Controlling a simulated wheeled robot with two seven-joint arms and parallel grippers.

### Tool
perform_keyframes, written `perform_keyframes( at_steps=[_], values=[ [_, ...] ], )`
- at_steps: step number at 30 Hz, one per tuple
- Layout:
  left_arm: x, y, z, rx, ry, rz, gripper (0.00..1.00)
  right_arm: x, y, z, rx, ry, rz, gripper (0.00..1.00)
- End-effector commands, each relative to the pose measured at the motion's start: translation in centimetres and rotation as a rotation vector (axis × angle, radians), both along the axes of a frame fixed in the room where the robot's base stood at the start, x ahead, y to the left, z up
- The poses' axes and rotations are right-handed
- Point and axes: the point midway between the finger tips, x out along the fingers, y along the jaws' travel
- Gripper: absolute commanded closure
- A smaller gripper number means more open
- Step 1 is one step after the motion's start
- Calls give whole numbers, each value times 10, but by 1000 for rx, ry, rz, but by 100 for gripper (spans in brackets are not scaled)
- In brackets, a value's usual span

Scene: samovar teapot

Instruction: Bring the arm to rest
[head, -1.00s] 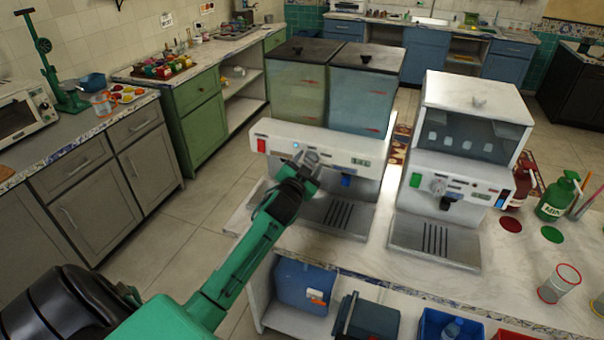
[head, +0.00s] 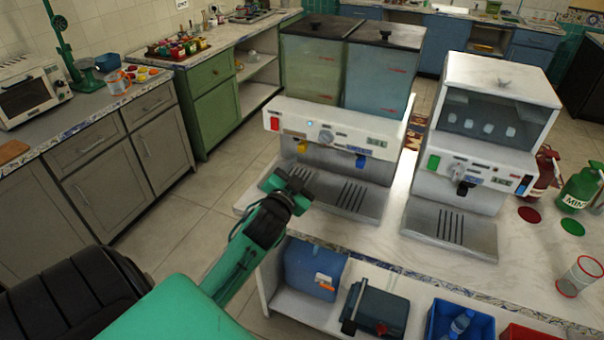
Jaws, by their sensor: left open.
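My left gripper (head: 292,187) is at the end of the green arm that comes in from the lower left. It is open, and I see nothing between its fingers. It hangs in front of the left dispenser (head: 330,130), a white machine with two clear tanks and black lids, close to its drip tray (head: 345,198). From this angle I cannot tell if the gripper touches the tray. My right gripper is not in view.
A second white dispenser (head: 480,150) stands to the right on the marble counter (head: 540,260). Red and green bottles (head: 580,188) and a clear glass (head: 580,276) are at the right. Below are a blue container (head: 312,268) and a blue bin (head: 455,322). Open floor (head: 195,225) lies left of the counter.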

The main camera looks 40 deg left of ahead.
Motion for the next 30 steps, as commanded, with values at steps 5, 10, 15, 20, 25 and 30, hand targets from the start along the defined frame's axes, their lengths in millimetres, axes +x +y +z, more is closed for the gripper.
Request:
perform_keyframes(
  at_steps=[5,10,15,20,25,30],
  values=[
    [0,0,0,0,0,0,49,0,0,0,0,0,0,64],
    [0,0,0,0,0,0,49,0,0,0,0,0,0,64],
    [-1,-1,-1,-3,4,0,49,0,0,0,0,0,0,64],
    [-17,-14,-30,-62,109,11,49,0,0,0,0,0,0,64],
    [-75,-52,-100,-210,407,31,49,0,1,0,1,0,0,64],
    [-147,-96,-152,-334,714,38,49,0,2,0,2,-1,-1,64]
  ],
)
